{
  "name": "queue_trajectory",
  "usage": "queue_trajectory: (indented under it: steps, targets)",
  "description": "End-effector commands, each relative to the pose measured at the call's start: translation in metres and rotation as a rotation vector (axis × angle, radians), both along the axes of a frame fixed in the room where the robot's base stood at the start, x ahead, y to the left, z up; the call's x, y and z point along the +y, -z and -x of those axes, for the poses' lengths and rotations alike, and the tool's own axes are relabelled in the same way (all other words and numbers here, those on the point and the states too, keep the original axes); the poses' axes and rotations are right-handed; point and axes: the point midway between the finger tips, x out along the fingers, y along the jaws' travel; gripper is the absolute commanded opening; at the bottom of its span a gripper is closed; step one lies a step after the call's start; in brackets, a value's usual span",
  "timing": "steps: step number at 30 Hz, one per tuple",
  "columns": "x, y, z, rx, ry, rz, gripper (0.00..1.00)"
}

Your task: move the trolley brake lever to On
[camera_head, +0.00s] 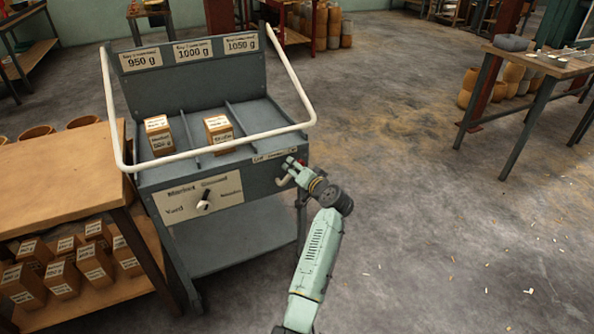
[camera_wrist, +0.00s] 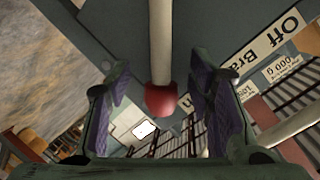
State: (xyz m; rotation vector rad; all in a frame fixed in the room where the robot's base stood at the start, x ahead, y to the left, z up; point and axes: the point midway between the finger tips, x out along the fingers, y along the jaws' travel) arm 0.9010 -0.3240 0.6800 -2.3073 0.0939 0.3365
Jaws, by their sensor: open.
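The grey trolley (camera_head: 215,190) stands left of centre with a white push rail around its top. On its right front edge is a brake label (camera_head: 275,155), with "Off" and the start of "Brake" readable on it in the wrist view (camera_wrist: 264,48). The brake lever, a pale rod (camera_wrist: 160,40) with a red knob (camera_wrist: 161,99), lies between my gripper's fingers in the wrist view. My gripper (camera_head: 291,170) is open at the trolley's right front corner, with a finger on either side of the lever. Contact cannot be told. In the head view my gripper largely hides the lever.
A selector knob (camera_head: 204,205) is on the trolley's front panel. Two labelled boxes (camera_head: 159,136) (camera_head: 219,133) sit in its tray compartments. A wooden table (camera_head: 60,170) with boxes below adjoins on the left. Floor right of the trolley is open, up to a workbench (camera_head: 535,65).

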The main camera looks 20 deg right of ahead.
Motion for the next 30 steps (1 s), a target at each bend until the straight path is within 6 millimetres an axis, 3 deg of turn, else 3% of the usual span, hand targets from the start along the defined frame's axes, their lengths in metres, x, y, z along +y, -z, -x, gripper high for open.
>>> queue_trajectory:
  steps: [7,21,30]
  targets:
    - [-0.002,-0.003,0.015,-0.001,0.002,0.002,0.48]
    - [-0.005,-0.028,0.102,0.0,0.003,0.001,0.48]
    - [-0.004,-0.033,0.116,0.0,0.0,0.0,0.48]
